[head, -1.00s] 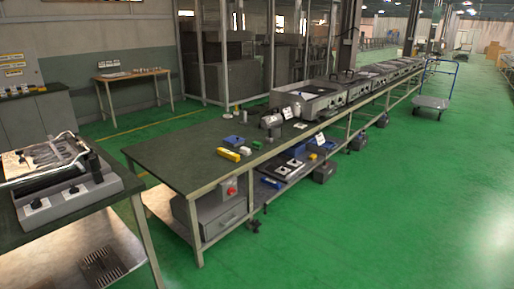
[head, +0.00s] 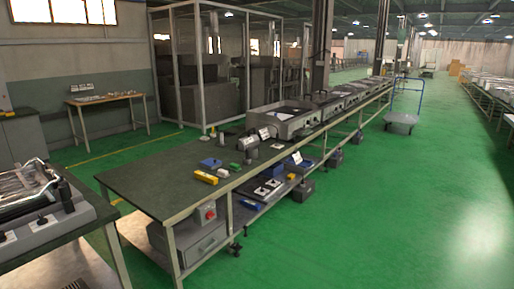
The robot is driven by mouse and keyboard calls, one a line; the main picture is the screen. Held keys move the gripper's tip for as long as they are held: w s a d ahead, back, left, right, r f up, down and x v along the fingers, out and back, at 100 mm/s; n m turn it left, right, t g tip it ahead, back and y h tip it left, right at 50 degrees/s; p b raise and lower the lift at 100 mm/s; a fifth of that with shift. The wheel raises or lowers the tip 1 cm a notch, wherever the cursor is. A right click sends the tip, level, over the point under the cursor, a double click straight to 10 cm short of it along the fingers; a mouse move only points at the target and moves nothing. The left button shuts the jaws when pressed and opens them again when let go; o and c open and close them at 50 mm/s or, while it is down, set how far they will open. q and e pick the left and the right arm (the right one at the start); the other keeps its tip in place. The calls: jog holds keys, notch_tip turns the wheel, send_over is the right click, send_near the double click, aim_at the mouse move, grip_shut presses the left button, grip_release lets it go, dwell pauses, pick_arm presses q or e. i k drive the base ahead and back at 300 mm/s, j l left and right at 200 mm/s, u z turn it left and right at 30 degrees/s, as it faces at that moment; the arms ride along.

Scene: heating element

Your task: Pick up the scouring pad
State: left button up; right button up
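I cannot clearly make out the scouring pad at this distance. Small objects lie on the dark top of the long workbench (head: 150,181) in the head view. Among them are a yellow block (head: 205,177), a white piece (head: 224,173), a small green piece (head: 234,166) and a blue tray-like item (head: 210,163). I cannot tell whether any of these is the pad. Neither of my grippers is in view.
A second bench with a metal device (head: 40,205) stands at the near left. A lower shelf under the long bench holds a grey box with a red button (head: 209,213) and blue parts. A blue-handled trolley (head: 402,120) stands farther back. Green floor (head: 370,220) is clear at right.

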aim_at(235, 168)
jog(key=i+z, duration=0.4)
jog(key=i, duration=1.5)
